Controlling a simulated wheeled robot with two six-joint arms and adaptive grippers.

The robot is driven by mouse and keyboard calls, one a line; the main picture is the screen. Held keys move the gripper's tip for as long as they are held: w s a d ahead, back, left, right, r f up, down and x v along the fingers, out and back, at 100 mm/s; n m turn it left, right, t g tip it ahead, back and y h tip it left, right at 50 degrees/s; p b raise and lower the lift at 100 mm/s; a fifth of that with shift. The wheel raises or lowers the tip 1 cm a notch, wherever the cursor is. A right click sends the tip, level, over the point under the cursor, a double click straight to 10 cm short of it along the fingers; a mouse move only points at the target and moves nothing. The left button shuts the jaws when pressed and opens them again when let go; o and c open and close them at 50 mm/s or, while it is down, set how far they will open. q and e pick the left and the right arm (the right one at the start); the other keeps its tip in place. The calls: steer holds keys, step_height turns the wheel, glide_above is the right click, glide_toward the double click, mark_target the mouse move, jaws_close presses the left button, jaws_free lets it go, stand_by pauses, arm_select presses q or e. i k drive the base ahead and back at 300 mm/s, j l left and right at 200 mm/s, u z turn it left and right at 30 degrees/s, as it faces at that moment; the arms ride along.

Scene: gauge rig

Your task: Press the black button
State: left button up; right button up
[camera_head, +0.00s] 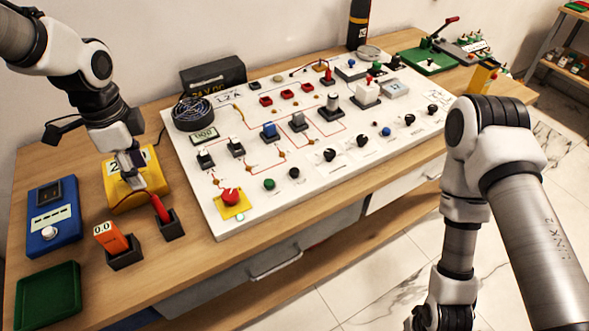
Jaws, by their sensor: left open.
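A small round black button (294,173) sits near the front edge of the white panel (215,160), just right of a green button (268,184). My left gripper (136,184) is open and points down over the yellow meter (151,185) on the table, left of the panel. It is well apart from the black button, and nothing shows between its fingers. My right arm comes in at the right, in front of the panel, and its gripper is out of the frame at the bottom.
A red mushroom button (230,197), a blue button (386,131) and several black knobs line the panel's front. A red probe (160,208) and an orange device (110,237) stand in dark holders. A blue meter (54,222) and green tray (48,296) lie at left.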

mark_target(293, 172)
steer(key=i+l+u, duration=0.15)
steer(key=l, duration=0.35)
steer(key=i+l+u, duration=0.2)
steer(key=l, duration=0.3)
steer(key=l+u, duration=0.15)
steer(key=l, duration=0.35)
